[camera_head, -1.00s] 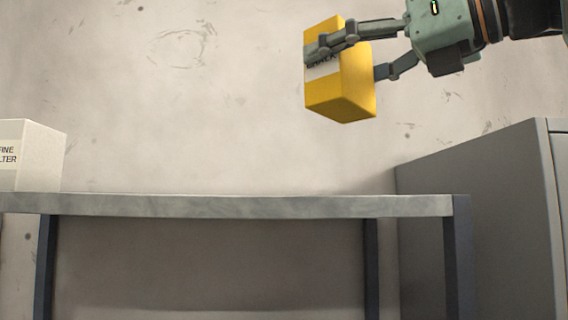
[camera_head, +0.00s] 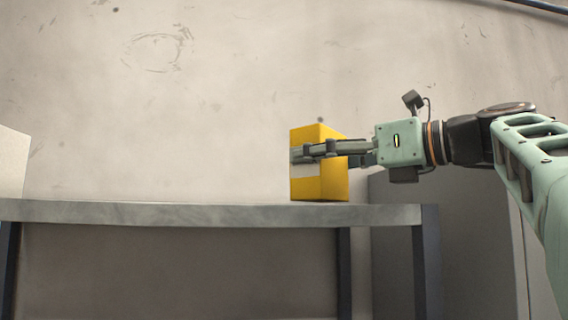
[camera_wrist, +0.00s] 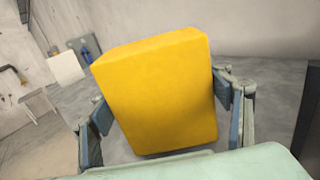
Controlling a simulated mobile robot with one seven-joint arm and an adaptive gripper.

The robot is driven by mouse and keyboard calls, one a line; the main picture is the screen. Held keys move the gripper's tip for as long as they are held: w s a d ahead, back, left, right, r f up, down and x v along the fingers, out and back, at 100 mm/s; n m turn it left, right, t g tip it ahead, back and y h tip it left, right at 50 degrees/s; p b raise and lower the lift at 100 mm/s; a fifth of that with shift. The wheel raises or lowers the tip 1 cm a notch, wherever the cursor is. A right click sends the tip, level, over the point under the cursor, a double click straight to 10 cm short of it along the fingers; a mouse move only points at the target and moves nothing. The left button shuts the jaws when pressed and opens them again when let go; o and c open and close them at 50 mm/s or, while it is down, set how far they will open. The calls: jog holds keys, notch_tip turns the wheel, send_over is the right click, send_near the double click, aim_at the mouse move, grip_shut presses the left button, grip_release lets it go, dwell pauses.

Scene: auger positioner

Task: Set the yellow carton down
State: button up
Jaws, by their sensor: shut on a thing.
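The yellow carton (camera_head: 327,183) is upright at the right part of the grey table (camera_head: 200,214). Its base is level with the tabletop and seems to touch it, though any thin gap cannot be told. My gripper (camera_head: 325,151) reaches in from the right and is shut on the carton, one finger across its labelled face. In the wrist view the carton (camera_wrist: 158,95) fills the middle, with a finger pad on each side of my gripper (camera_wrist: 162,112).
A pale box (camera_head: 12,165) stands at the table's far left; it seems to show in the wrist view (camera_wrist: 65,67) too. A grey cabinet (camera_head: 470,250) stands right of the table. The tabletop between box and carton is clear.

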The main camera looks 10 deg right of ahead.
aim_at(336, 161)
jog(key=shift+f, duration=0.25)
jog(key=shift+f, duration=0.1)
jog(key=shift+f, duration=0.15)
jog(key=o, duration=1.4)
jog(key=shift+c, duration=0.2)
jog(key=shift+r, duration=0.25)
jog(key=v, duration=0.7)
jog(key=shift+s+d, duration=0.2)
jog(key=shift+d, duration=0.05)
